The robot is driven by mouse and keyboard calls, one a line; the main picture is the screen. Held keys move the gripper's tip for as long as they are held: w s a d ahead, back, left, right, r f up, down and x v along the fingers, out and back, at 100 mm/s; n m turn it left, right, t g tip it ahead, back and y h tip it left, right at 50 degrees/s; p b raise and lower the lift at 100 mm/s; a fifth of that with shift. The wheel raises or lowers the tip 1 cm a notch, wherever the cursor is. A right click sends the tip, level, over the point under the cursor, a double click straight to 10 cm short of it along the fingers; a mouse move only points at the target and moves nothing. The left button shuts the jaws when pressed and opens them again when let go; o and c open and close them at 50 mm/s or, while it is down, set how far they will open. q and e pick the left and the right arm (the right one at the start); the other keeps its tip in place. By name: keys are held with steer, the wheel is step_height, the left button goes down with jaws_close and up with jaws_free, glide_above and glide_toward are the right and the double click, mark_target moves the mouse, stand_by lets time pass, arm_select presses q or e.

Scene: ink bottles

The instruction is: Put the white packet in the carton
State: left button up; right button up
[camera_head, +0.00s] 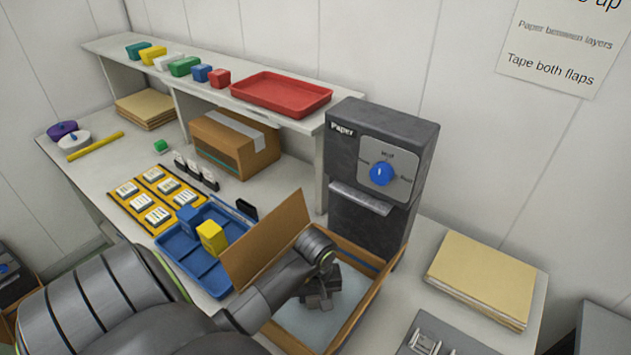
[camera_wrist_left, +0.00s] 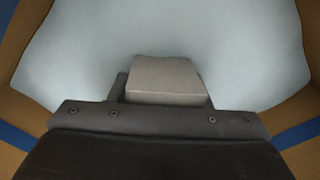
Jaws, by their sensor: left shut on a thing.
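The open carton (camera_head: 373,313) stands on the table at the lower middle, one flap (camera_head: 268,240) raised on its left side. Pale paper (camera_head: 298,324) lines its inside; the lining (camera_wrist_left: 245,50) also fills much of the left wrist view. My left gripper (camera_head: 322,292) reaches down into the carton's opening. In the left wrist view it is shut on a pale grey-white block, the white packet (camera_wrist_left: 166,80), above the lining. In the head view the gripper hides the packet. My right gripper is not in view.
A dark paper dispenser (camera_head: 383,135) stands right behind the carton. A blue tray (camera_head: 218,278) with a blue and a yellow packet (camera_head: 212,237) lies to its left. A stack of brown paper (camera_head: 483,275) lies at the right. A shelf with a red tray (camera_head: 282,92) runs behind.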

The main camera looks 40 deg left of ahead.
arm_select(q)
steer(key=shift+f, duration=0.15)
steer(key=o, duration=1.1)
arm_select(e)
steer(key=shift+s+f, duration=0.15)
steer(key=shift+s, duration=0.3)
